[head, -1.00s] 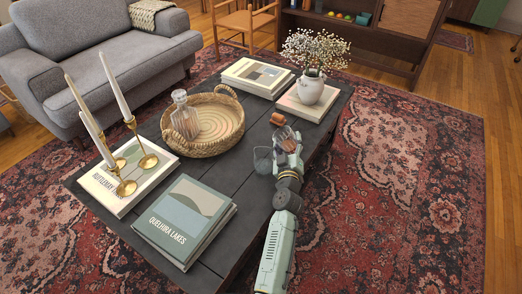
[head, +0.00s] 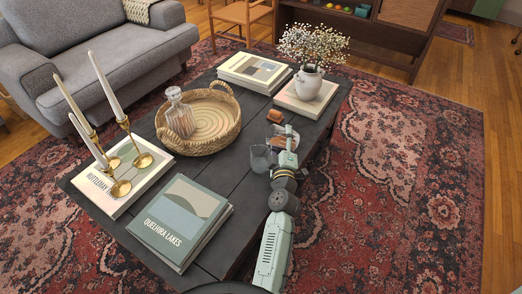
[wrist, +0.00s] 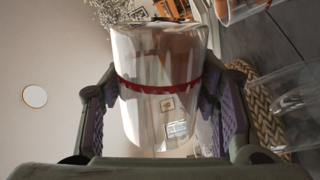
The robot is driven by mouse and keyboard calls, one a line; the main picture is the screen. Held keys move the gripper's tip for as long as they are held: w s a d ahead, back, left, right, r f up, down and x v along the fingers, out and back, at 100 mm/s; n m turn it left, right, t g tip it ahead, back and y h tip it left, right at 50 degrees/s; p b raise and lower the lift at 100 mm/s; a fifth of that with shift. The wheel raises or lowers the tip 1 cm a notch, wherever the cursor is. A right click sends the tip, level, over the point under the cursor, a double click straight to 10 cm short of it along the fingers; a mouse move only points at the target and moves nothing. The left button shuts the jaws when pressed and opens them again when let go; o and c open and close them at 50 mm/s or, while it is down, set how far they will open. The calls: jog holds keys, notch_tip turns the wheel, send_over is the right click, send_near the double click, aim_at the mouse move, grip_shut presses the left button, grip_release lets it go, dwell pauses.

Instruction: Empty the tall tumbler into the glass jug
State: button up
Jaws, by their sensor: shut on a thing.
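My gripper (wrist: 165,110) is shut on the tall tumbler (wrist: 158,60), a clear glass with a red band around it. The wrist view is rolled, with the table on its right, and the tumbler looks tipped well over to its side. Whether anything is in it or flowing out I cannot tell. In the head view my gripper (head: 286,157) is over the table's right part, and the tumbler there is small and partly hidden. The clear glass jug (head: 261,158) stands just left of my gripper; a clear glass wall, probably the jug (wrist: 295,98), is at the wrist view's right edge.
A brown-topped item (head: 275,116) stands just behind my gripper. A woven tray (head: 223,141) holding a stoppered decanter (head: 175,112) is to the left. A white flower vase (head: 309,83) stands on books behind. Candlesticks (head: 119,188) and books (head: 180,218) occupy the left and front.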

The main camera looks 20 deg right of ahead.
jog(key=shift+a+f+n, duration=0.1)
jog(key=shift+f+n, duration=0.1)
jog(key=shift+n, duration=0.5)
jog(key=shift+w+b, duration=0.2)
jog(key=shift+b, duration=0.1)
jog(key=shift+s+a+r+n, duration=0.1)
jog(key=shift+a+r+n, duration=0.1)
jog(key=shift+n, duration=0.1)
jog(key=shift+f, duration=0.1)
jog(key=shift+a+r+n+y+b, duration=0.35)
jog(key=shift+n+b, duration=0.15)
jog(key=shift+n, duration=0.2)
